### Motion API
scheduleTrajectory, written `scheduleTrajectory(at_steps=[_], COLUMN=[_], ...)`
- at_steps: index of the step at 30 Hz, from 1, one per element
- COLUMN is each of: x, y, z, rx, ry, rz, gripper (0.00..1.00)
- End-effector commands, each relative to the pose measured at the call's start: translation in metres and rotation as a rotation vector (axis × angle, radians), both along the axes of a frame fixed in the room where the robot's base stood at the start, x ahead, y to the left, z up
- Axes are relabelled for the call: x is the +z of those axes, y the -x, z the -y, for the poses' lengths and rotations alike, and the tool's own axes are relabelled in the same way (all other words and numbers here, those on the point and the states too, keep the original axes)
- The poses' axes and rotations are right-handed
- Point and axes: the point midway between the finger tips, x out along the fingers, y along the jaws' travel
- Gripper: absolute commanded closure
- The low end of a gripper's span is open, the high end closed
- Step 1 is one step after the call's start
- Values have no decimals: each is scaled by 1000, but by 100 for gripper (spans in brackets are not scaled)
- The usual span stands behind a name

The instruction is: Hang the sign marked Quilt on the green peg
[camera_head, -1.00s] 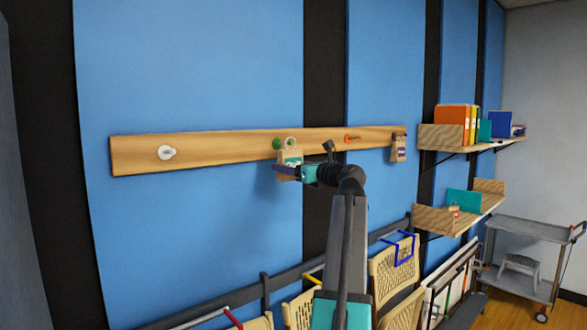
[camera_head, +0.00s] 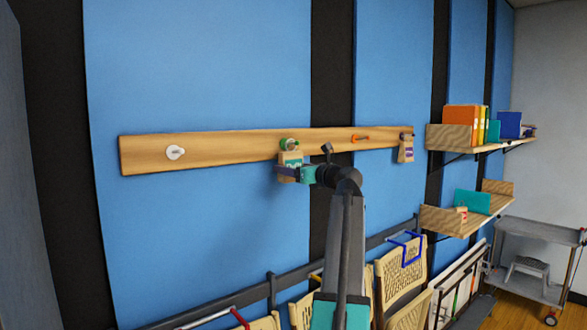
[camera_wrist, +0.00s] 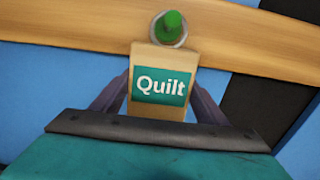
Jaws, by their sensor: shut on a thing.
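The Quilt sign (camera_wrist: 160,88) is a tan tag with a teal label and white lettering; in the head view it is small on the rail (camera_head: 291,158). My gripper (camera_head: 288,172) is shut on its lower part; in the wrist view the fingers (camera_wrist: 160,105) are on either side of it. The green peg (camera_wrist: 172,26) sticks out of the wooden rail at the sign's top. The sign's ring encircles the peg in the wrist view; whether it rests on the peg I cannot tell. The peg also shows in the head view (camera_head: 287,144).
The wooden rail (camera_head: 230,149) also bears a white peg (camera_head: 175,152), an orange peg (camera_head: 360,138) and another tag (camera_head: 406,151) at its right end. Folding chairs (camera_head: 401,272) hang below. Shelves (camera_head: 452,137) and a grey cart (camera_head: 540,238) stand at the right.

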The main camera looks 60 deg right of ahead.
Motion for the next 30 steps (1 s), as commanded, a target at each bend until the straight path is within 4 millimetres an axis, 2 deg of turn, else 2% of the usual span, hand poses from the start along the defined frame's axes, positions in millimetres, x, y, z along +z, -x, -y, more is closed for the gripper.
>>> scheduleTrajectory(at_steps=[24,25,28,30], x=[-3,-3,-3,-3], y=[-2,-2,-2,-2], z=[0,0,0,0], rx=[0,0,0,0], ry=[0,0,-1,0], rz=[1,1,1,1], gripper=[53,31,14,11])
